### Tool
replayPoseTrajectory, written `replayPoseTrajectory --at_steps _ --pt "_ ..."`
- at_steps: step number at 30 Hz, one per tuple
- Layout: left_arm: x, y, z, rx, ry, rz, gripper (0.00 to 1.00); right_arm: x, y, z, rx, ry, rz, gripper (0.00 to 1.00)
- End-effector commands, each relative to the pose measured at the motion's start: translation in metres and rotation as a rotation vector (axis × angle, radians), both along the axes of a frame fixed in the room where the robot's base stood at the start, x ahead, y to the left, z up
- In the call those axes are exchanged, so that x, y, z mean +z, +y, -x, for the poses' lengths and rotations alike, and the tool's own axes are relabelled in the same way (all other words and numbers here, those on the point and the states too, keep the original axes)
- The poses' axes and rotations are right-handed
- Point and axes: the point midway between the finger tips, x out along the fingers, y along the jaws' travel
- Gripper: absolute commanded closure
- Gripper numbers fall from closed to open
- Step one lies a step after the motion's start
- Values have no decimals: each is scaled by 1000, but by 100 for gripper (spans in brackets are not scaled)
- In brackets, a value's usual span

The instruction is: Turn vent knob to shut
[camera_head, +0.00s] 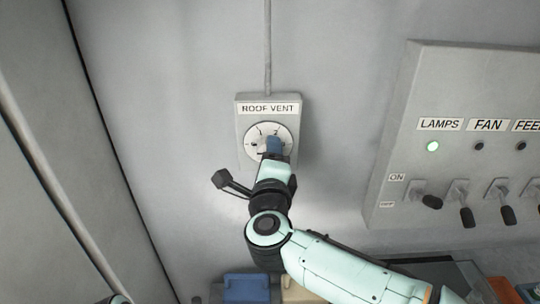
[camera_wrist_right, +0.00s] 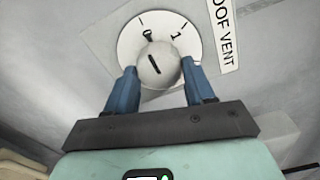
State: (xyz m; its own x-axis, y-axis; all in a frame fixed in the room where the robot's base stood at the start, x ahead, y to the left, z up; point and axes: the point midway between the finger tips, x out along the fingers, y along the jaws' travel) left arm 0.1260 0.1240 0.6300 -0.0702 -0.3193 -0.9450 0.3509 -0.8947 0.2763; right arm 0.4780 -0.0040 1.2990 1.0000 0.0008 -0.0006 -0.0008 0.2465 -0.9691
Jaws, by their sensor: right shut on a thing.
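The roof vent box (camera_head: 250,103) is a grey plate on the wall, labelled ROOF VENT, with a round white dial (camera_head: 250,128). In the right wrist view the dial (camera_wrist_right: 128,45) shows the marks 0 and 1. The pale round vent knob (camera_wrist_right: 157,66) at its centre bears a short dark line, which tilts roughly toward the 0 side. My right gripper (camera_head: 272,146) is at the dial and hides the knob in the head view. Its blue fingers (camera_wrist_right: 155,88) are shut on the knob, one on each side. My left gripper is out of view.
A grey switch panel (camera_head: 400,150) labelled LAMPS and FAN juts out at the right, with several black-tipped levers (camera_head: 467,216) and a lit lamp (camera_head: 432,146). A blue bin (camera_head: 246,288) stands low in the middle.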

Motion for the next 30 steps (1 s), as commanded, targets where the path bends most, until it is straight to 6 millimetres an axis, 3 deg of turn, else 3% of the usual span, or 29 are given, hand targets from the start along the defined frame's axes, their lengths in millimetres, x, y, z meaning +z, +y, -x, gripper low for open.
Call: replayPoseTrajectory --at_steps 8,9,11,12,23,30 --pt "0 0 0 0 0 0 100 0 0 0 0 -2 7 77" --pt "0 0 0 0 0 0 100 0 0 0 0 -2 7 43" --pt "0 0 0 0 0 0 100 0 0 0 0 -2 6 24" --pt "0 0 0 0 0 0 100 0 0 0 0 -2 6 21" --pt "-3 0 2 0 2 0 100 0 0 6 1 -1 2 21" --pt "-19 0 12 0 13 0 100 -2 0 50 1 -3 3 21"
